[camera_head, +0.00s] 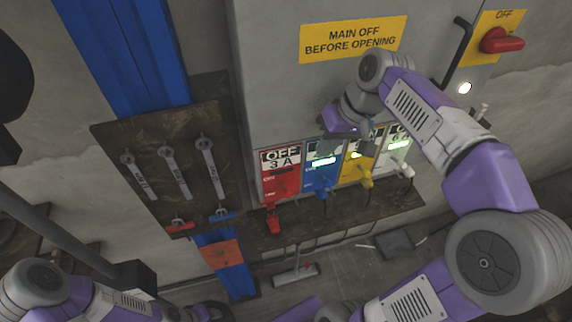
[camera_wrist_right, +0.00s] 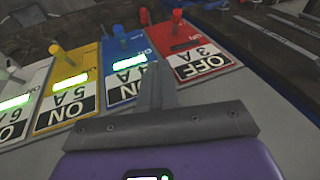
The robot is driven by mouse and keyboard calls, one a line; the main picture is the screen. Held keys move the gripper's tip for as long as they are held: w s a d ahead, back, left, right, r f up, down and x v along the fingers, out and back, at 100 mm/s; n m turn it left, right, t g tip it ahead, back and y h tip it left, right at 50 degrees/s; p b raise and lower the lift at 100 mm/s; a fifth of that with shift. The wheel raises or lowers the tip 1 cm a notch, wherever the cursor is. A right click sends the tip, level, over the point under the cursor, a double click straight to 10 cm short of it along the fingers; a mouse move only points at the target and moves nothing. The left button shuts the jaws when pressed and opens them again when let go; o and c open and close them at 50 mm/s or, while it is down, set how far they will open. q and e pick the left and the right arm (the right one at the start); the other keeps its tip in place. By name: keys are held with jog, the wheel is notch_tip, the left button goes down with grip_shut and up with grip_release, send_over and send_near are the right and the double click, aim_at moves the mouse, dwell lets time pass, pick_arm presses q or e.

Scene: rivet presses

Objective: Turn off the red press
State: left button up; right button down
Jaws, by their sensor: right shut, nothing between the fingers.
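The red switch panel (camera_head: 281,184) sits at the left end of a row on the grey cabinet. Its label reads OFF 3 A, and no green light shows on it. In the wrist view the red panel (camera_wrist_right: 190,42) also reads OFF, with a red peg (camera_wrist_right: 177,20) at its far end. My right gripper (camera_head: 341,128) is in front of the cabinet, above the blue and yellow panels. In the wrist view its shut, empty fingers (camera_wrist_right: 156,84) overlap the blue panel's label, left of the red panel. Part of my left arm shows at lower left; its gripper does not show.
Blue (camera_head: 320,172), yellow (camera_head: 356,166) and white (camera_head: 397,148) panels have lit green displays. In the wrist view, their labels read ON. A red main switch (camera_head: 501,41) is at upper right. A wrench board (camera_head: 150,145) hangs at left. A brown shelf (camera_head: 345,214) lies below the panels.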

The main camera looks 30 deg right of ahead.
send_near(285, 191)
jog(key=w+d+f, duration=0.2)
jog(key=d+f, duration=0.1)
jog(key=f, duration=0.2)
jog(key=shift+s+a+f, duration=0.1)
jog(key=shift+a+f, duration=0.2)
jog(key=shift+a, duration=0.45)
jog(key=shift+s+a+f, duration=0.1)
jog(key=shift+a+f, duration=0.15)
jog(key=shift+a, duration=0.5)
